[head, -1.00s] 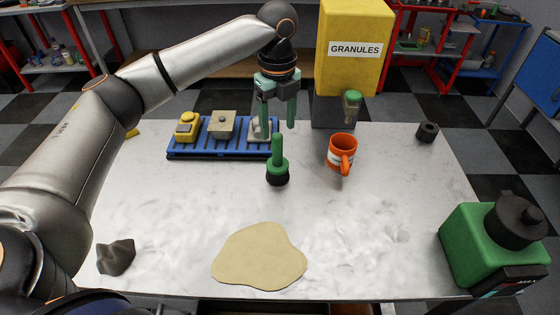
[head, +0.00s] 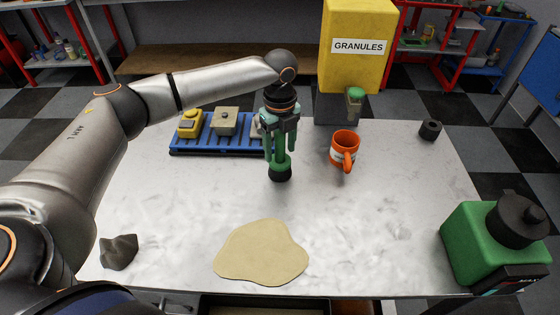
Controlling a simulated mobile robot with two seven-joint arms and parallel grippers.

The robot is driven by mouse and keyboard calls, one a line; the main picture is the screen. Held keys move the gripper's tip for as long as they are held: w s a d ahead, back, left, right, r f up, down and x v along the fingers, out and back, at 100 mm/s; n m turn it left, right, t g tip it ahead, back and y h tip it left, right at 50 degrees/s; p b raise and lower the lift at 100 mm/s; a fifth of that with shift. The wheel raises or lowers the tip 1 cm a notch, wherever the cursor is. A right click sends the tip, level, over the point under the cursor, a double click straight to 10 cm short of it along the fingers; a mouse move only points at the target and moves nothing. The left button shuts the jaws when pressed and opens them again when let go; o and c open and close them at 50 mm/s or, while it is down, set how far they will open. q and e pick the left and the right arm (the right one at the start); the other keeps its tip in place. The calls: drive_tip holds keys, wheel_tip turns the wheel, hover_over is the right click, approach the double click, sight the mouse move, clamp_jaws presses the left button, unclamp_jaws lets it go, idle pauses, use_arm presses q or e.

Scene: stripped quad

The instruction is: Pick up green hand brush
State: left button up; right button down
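The green hand brush (head: 280,170) stands upright on the white table, with its dark bristle end down and its green handle up. My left gripper (head: 279,147) points down right over it, with its green fingers on either side of the handle. The upper handle is partly hidden by the gripper. The fingers look apart; I cannot see them pressing on the handle. My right gripper is not in view.
A blue rack (head: 215,146) holding yellow and grey items is just left of the brush. An orange mug (head: 344,148) and a yellow granules dispenser (head: 357,50) stand to its right. A beige patch (head: 262,252) lies in front.

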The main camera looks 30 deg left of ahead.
use_arm(q)
clamp_jaws()
idle(0.3)
drive_tip(key=shift+r, duration=0.15)
